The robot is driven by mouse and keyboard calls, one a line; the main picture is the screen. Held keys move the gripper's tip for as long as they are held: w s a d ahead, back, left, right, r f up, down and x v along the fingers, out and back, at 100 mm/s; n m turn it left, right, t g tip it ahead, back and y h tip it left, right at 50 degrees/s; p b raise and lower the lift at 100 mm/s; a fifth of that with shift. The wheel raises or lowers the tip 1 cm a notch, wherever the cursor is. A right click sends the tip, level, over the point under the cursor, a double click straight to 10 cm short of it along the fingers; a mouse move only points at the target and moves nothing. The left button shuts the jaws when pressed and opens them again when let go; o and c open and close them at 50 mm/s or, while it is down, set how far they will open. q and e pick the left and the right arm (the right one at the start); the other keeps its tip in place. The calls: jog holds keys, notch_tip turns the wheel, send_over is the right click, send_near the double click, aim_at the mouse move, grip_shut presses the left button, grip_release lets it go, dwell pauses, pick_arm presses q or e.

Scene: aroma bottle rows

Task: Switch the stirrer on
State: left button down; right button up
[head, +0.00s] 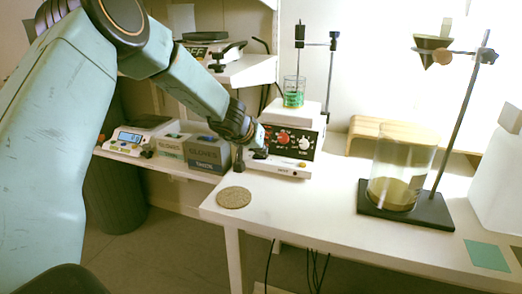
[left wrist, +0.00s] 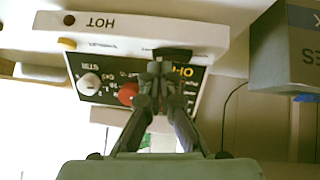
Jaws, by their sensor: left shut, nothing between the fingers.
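The stirrer (head: 311,141) stands on the white table, with a black front panel, a red knob (head: 283,137) and a white knob (head: 306,143). A beaker of green liquid (head: 293,99) sits on top. In the left wrist view the stirrer's panel (left wrist: 106,78) appears upside down, with yellow lettering and a black switch-like part (left wrist: 172,53). My left gripper (left wrist: 160,68) is shut and empty, its tips over the panel close to that part. Whether they touch it is unclear. In the head view the left gripper (head: 258,151) is at the stirrer's left front. My right gripper is out of view.
A round cork mat (head: 234,197) lies near the table's front left corner. Glove boxes (head: 206,154) and a scale (head: 140,135) sit on the lower shelf at left. A glass jar (head: 402,165) stands on a black stand base at right. The middle table front is clear.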

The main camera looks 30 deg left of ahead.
pick_arm(q)
jog(key=shift+d+f+y, duration=0.15)
jog(key=shift+f+y, duration=0.15)
jog(key=shift+f, duration=0.05)
dwell(0.3)
